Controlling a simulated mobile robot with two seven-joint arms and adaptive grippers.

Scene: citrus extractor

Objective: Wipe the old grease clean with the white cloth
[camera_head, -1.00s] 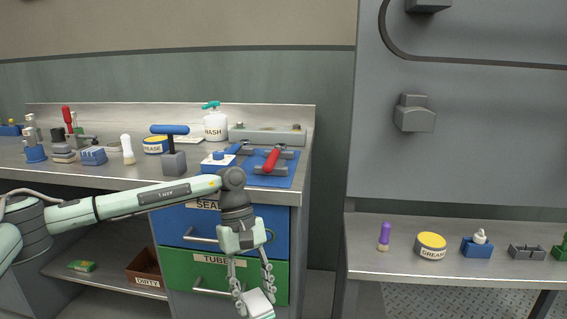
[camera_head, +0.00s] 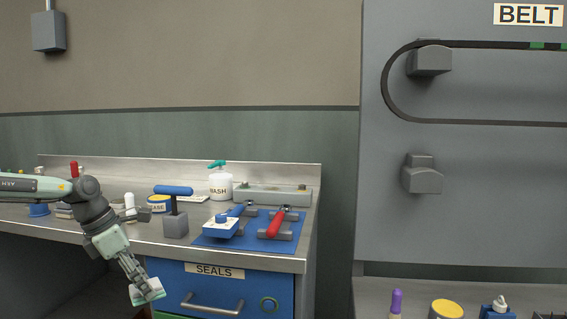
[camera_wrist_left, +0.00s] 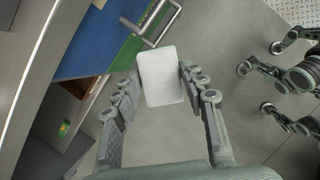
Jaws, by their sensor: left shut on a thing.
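My left gripper (camera_head: 136,277) is shut on the white cloth (camera_head: 148,291), a flat white pad with a green edge. It holds the cloth in the air in front of the bench, to the left of the blue SEALS drawer. In the left wrist view the cloth (camera_wrist_left: 163,76) sits between the two fingertips. I cannot make out any old grease in these frames.
A lower shelf at right holds another tin (camera_head: 446,309). The BELT panel (camera_head: 470,190) stands above it.

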